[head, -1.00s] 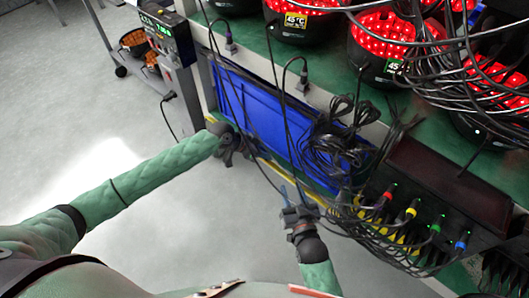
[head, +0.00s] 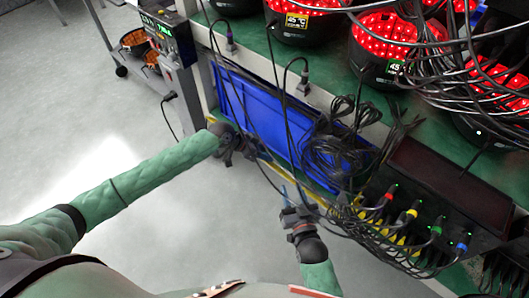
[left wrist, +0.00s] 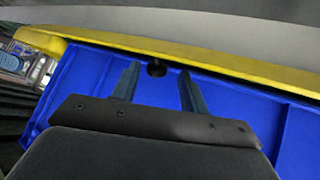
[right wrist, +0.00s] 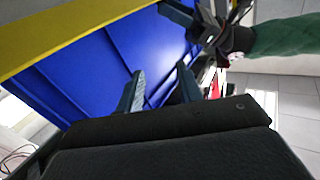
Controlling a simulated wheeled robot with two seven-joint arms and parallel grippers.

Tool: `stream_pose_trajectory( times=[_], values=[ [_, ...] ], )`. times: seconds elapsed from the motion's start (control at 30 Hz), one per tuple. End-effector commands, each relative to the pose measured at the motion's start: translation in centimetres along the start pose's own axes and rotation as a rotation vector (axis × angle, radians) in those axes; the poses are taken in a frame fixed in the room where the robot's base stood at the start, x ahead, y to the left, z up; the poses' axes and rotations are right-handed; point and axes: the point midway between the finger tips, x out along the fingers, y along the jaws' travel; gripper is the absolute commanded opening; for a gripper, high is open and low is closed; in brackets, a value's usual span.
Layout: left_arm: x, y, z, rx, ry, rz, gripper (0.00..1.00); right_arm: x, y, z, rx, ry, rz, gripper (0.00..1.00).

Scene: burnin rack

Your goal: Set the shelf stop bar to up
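The shelf stop bar appears to be the long yellow bar (left wrist: 210,61) running along the edge of a blue bin (left wrist: 65,85) in the left wrist view. It also crosses the upper left of the right wrist view (right wrist: 75,30). In the head view, only short yellow stretches show, so I cannot tell whether it is up or down. My left gripper (head: 232,158) is at the bin's front left; its fingers (left wrist: 158,72) are apart and empty, close to the bar. My right gripper (head: 291,194) is farther right; its fingers (right wrist: 160,72) are apart and empty.
Black cables (head: 340,150) hang over the bin's right part. A connector panel with coloured plugs (head: 412,214) is at the right. Red-lit units (head: 385,40) stand on the green shelf above. The floor at left is clear; a cart (head: 135,42) stands farther back.

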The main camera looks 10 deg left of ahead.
Motion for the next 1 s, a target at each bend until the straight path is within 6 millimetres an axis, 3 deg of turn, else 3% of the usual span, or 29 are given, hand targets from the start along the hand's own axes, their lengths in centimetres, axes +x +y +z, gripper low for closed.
stream_pose_trajectory(
  times=[0.23,0.37,0.43,0.5,0.6,0.8,1.0],
  values=[
    [-0.2,0.1,0.0,0.0,0.0,0.002,0.44,0.0,0.0,0.0,0.0,-0.001,0.0,0.36],
    [-1.4,0.1,0.0,0.0,0.0,0.002,0.44,0.0,0.0,0.5,0.003,-0.026,0.0,0.36],
    [-2.4,0.1,0.0,0.0,-0.001,0.001,0.44,-0.1,0.0,1.1,0.006,-0.05,0.002,0.36],
    [-3.5,0.1,0.0,0.0,-0.001,0.001,0.44,-0.8,0.3,3.7,0.009,-0.115,0.007,0.36],
    [-5.0,0.1,0.1,0.0,-0.001,0.001,0.44,-1.5,0.3,5.5,0.016,-0.168,0.01,0.36],
    [-7.2,0.0,0.0,0.0,0.0,0.0,0.44,-2.1,0.4,7.4,0.024,-0.229,0.012,0.36],
    [-7.8,0.0,0.1,-0.001,0.0,0.001,0.44,-2.3,0.3,7.9,0.027,-0.245,0.012,0.36]
  ],
)
